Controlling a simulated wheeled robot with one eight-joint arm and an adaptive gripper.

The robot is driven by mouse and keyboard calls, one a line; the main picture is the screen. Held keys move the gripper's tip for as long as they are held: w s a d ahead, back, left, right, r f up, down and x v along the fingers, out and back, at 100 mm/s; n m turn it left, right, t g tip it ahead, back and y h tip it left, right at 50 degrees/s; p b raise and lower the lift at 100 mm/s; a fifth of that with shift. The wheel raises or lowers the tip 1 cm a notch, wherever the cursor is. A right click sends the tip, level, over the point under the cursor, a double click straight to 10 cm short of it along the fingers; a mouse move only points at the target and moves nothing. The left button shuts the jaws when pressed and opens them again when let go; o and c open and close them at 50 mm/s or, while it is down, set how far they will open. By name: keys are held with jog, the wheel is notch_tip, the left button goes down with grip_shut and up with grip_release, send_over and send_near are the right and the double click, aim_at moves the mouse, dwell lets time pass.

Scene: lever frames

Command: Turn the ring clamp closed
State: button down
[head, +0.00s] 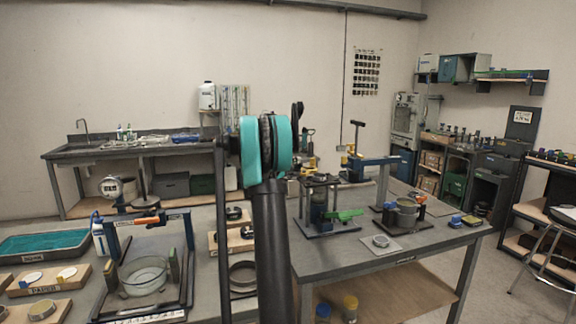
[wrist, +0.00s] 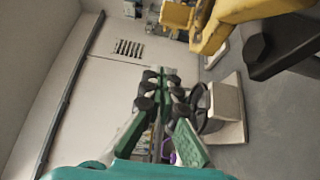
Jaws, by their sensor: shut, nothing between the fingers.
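In the wrist view my gripper (wrist: 158,82) reaches up from the teal housing at the bottom. Its green-padded fingers have dark joints, and the tips are together with nothing between them. A dark ring-shaped part (wrist: 203,104) on a pale block (wrist: 230,110) shows just right of the fingers; I cannot tell if it is the ring clamp. In the head view a grey metal ring (head: 243,277) lies on the left bench, and a round pot-like fixture (head: 406,212) stands on the right table. Which one is the ring clamp is unclear. My arm hides the middle.
In the head view a blue frame with an orange lever (head: 145,220) stands on the left bench over a glass bowl (head: 143,273). The right table (head: 350,262) holds a green-levered fixture (head: 340,214) and a blue press (head: 377,160). A yellow part (wrist: 238,15) hangs close in the wrist view.

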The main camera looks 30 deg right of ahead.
aim_at(314, 167)
jog(key=shift+s+d, duration=1.45)
jog(key=shift+s, duration=0.1)
jog(key=shift+s+d+m+g+h, duration=0.35)
jog(key=shift+m+g, duration=0.25)
jog(key=shift+g, duration=0.3)
jog(key=shift+s+d+m+g, duration=0.25)
jog(key=shift+m+g, duration=0.15)
jog(key=shift+g, duration=0.2)
jog(key=shift+s+d+m+g, duration=0.1)
jog(key=shift+d+m+g, duration=0.15)
jog(key=shift+m+g, duration=0.25)
jog(key=s+m+g, duration=0.1)
jog(key=g, duration=0.1)
jog(key=d+m+g, duration=0.1)
jog(key=g, duration=0.1)
jog(key=shift+s+d+h, duration=0.1)
jog(key=shift+s+h, duration=0.15)
jog(key=shift+s, duration=0.15)
jog(key=s+m+g, duration=0.1)
jog(key=m+g+y, duration=0.1)
jog(key=g, duration=0.1)
jog(key=s+d+m+g, duration=0.1)
jog(key=g, duration=0.1)
jog(key=shift+s+m, duration=0.3)
jog(key=shift+s, duration=0.65)
jog(key=shift+s+m+g+y, duration=0.5)
jog(key=shift+m+g+y, duration=0.15)
jog(key=shift+g, duration=0.45)
